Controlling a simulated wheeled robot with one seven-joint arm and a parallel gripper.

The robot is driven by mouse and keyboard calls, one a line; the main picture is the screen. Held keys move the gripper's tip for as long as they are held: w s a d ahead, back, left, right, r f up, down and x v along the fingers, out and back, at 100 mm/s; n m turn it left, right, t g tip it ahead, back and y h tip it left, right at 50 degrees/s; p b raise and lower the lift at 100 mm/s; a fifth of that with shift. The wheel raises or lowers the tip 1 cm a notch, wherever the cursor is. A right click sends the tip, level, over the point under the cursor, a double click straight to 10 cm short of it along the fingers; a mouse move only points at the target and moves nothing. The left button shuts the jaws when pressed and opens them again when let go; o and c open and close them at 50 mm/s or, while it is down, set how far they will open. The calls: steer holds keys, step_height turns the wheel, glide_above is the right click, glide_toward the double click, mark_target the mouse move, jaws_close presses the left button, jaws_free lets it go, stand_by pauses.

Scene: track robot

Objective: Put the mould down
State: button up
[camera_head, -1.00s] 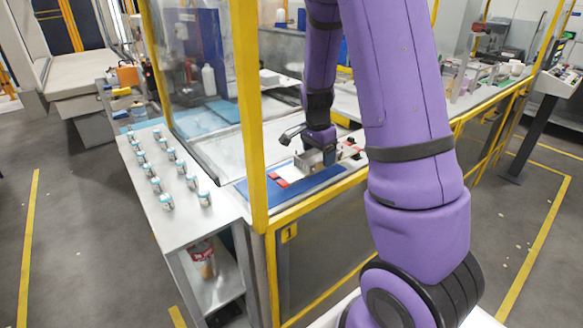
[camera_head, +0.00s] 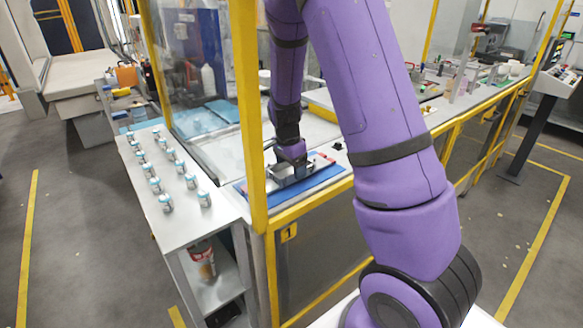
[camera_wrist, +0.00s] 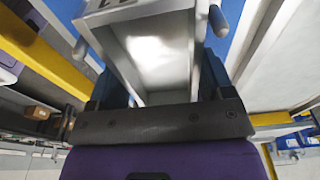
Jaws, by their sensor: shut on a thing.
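The mould is a grey metal open box (camera_wrist: 150,45) with short pins at its sides, filling the upper middle of the wrist view. My gripper (camera_head: 287,172) is shut on the mould, with a finger on each side of it. In the head view the mould (camera_head: 284,177) shows small, over the blue mat (camera_head: 325,184) on the bench behind the yellow frame. I cannot tell whether its underside touches the mat.
A yellow post (camera_head: 250,110) and rail (camera_head: 310,204) stand close in front of the mat. A side table (camera_head: 150,206) at the left holds several small white and blue jars (camera_head: 204,198). A light tray area lies behind the mat.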

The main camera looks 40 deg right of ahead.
steer(key=shift+f, duration=0.25)
steer(key=o, duration=1.3)
steer(key=r, duration=0.4)
steer(key=a+r, duration=0.1)
steer(key=r, duration=0.7)
steer(key=shift+a+r, duration=0.1)
steer(key=shift+a, duration=0.1)
